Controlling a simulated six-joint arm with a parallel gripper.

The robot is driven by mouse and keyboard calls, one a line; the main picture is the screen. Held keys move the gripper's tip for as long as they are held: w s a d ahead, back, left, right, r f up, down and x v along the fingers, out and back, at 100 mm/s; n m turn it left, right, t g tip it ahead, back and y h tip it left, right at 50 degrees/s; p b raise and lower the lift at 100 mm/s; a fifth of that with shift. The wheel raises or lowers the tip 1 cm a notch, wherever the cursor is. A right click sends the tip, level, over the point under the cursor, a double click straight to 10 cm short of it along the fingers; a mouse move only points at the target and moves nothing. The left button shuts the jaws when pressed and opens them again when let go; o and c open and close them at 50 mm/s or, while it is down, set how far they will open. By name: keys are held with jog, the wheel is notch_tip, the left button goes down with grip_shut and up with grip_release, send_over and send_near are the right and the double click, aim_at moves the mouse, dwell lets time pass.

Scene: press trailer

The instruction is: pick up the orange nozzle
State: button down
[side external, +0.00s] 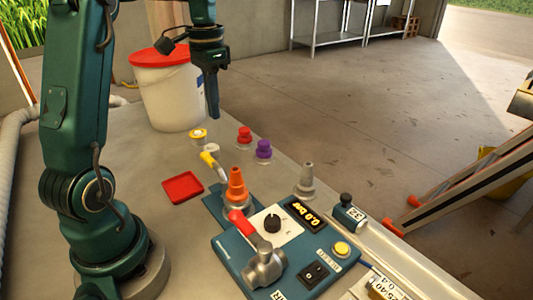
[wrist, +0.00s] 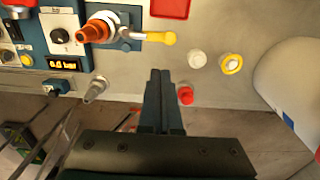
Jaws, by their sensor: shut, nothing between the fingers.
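The orange nozzle (side external: 236,187) stands upright on the teal base beside the control box in the side view. In the wrist view the orange nozzle (wrist: 98,28) is at the upper left. My gripper (side external: 213,112) hangs above the far part of the table, well above and behind the nozzle. In the wrist view my gripper (wrist: 160,75) has its fingers together with nothing between them, and the nozzle lies apart to their upper left.
A yellow-handled valve (side external: 209,160), red knob (side external: 244,135), purple knob (side external: 263,150) and grey nozzle (side external: 306,180) stand near the orange nozzle. A red tray (side external: 183,187) lies left. A white bucket (side external: 170,95) with red lid stands behind. The control box (side external: 285,250) has a red-handled valve.

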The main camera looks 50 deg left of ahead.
dwell(0.3)
jog(key=shift+c, duration=2.2)
grip_release()
